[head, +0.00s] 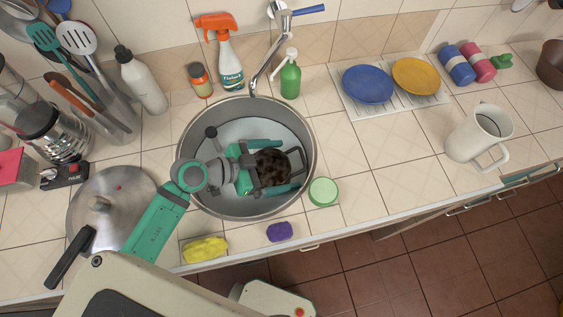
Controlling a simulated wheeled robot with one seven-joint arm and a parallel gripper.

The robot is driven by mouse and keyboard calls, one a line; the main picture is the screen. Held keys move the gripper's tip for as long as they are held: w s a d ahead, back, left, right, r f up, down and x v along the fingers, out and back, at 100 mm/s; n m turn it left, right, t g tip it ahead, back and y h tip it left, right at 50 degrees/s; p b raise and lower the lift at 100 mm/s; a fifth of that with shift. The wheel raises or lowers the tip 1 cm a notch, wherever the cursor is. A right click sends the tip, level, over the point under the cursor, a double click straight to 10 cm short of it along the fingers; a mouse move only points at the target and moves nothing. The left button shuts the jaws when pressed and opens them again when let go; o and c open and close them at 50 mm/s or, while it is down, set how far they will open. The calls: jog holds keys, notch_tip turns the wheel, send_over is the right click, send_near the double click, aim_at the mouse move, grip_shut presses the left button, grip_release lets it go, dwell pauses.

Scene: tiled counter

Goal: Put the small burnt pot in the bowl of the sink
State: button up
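The small burnt pot (272,167), dark brown and mottled, is inside the round metal sink bowl (303,130). My gripper (280,168) reaches into the bowl from the left. Its two teal fingers are spread apart, one on the far side of the pot and one on the near side. The pot shows between them; I cannot tell whether they touch it. Part of the pot is hidden by my gripper, and whether it rests on the bowl's floor is not clear.
The faucet (263,62), a spray bottle (230,65) and a green soap bottle (290,78) stand behind the sink. A large lid (125,190) lies left. A green round container (323,191), yellow sponge (205,249) and purple sponge (280,232) lie in front.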

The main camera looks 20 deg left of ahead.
jog(key=shift+s+d, duration=0.1)
jog(key=shift+s+a+r, duration=0.1)
jog(key=shift+a+r, duration=0.1)
jog(key=shift+r, duration=0.45)
jog(key=v, duration=1.2)
jog(key=shift+d, duration=0.15)
jog(key=x, duration=1.2)
jog(key=shift+f, duration=0.6)
jog(key=shift+r, duration=0.2)
